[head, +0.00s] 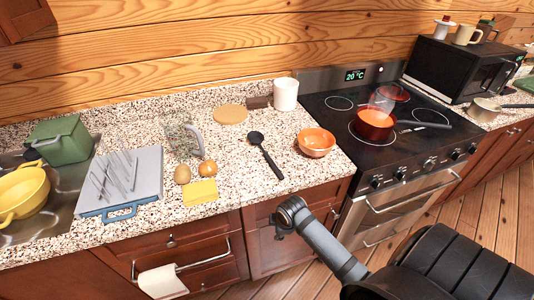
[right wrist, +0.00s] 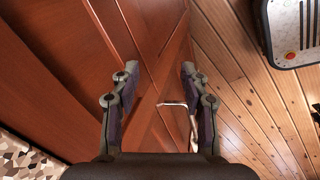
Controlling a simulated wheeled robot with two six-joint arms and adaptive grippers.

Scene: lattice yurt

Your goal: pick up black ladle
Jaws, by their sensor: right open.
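The black ladle (head: 267,158) lies on the speckled counter in the head view, its bowl toward the back and its handle slanting toward the front edge. It is not seen in the right wrist view. My right arm reaches in from the lower right of the head view and ends in front of the cabinets, below the counter edge and apart from the ladle. In the right wrist view my right gripper (right wrist: 159,72) is open and empty, facing the red-brown cabinet fronts. My left gripper is not in view.
An orange bowl (head: 316,142) stands right of the ladle. A white cup (head: 286,94) and a round board (head: 230,114) are behind it. A yellow cloth (head: 200,192), brown round items and a glass jug (head: 181,135) lie left. The stove (head: 350,103) is at right.

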